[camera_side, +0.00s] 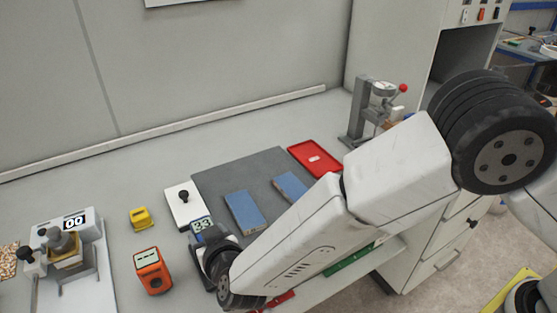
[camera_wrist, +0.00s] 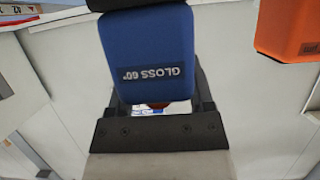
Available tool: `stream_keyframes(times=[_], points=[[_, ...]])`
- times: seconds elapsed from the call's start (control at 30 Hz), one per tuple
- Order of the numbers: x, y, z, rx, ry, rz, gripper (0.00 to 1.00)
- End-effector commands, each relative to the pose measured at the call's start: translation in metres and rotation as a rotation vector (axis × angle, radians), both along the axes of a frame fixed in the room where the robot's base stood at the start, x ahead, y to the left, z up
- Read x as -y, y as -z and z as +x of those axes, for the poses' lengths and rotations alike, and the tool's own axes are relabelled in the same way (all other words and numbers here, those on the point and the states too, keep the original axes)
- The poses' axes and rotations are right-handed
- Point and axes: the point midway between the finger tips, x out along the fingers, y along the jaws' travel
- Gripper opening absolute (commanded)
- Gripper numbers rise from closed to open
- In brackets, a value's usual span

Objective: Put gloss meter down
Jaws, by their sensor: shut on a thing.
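The gloss meter is a blue block marked "GLOSS 60°" (camera_wrist: 147,68) in the wrist view, where it fills the upper middle. My gripper (camera_wrist: 158,105) is shut on it, with a black finger on each side. In the side view the gloss meter (camera_side: 201,226) shows a small display reading 23, and my gripper (camera_side: 214,248) is just in front of it, partly covered by my arm. Its underside is hidden, so I cannot tell whether it touches the bench.
An orange device (camera_side: 152,271) stands left of my gripper. A white plate with a black knob (camera_side: 186,206) lies just behind the meter, a yellow block (camera_side: 140,218) to the left. A grey mat (camera_side: 226,177) holds blue panels (camera_side: 245,211). A red tray (camera_side: 315,159) lies behind.

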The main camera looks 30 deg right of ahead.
Motion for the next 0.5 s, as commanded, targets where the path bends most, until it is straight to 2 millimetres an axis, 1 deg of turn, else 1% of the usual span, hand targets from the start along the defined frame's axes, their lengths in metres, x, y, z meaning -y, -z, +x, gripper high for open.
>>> stream_keyframes(times=[0.17,0.3,0.4,0.5], points=[[-0.003,0.007,0.005,0.002,0.0,0.001,0.0],[-0.003,0.023,0.004,0.001,-0.001,-0.002,0.0],[-0.003,0.031,0.005,0.002,0.0,-0.001,0.0],[-0.003,0.035,0.005,0.003,0.0,0.0,0.0]])
